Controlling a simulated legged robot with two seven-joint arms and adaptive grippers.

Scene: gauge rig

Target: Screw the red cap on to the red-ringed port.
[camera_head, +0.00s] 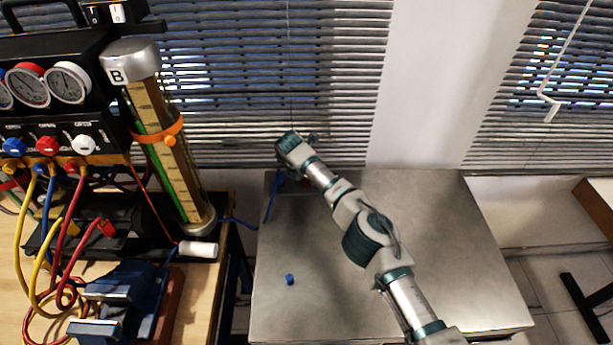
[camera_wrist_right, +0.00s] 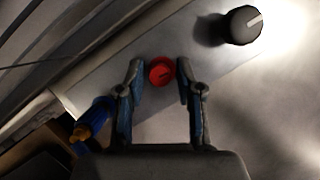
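A round red piece that looks like the red cap (camera_wrist_right: 161,71) sits on the grey metal surface in the right wrist view. My right gripper (camera_wrist_right: 160,64) is open, with one finger on each side of the red piece. Contact with it cannot be told. I cannot make out a red-ringed port in either view. My left gripper is not in view.
A small blue cap (camera_head: 289,279) lies on the metal table (camera_head: 450,230). A black knob (camera_wrist_right: 243,25) and a blue-and-yellow fitting (camera_wrist_right: 92,122) flank my right gripper. The gauge panel (camera_head: 60,115), column (camera_head: 165,140) and hoses crowd the left. The table's right side is clear.

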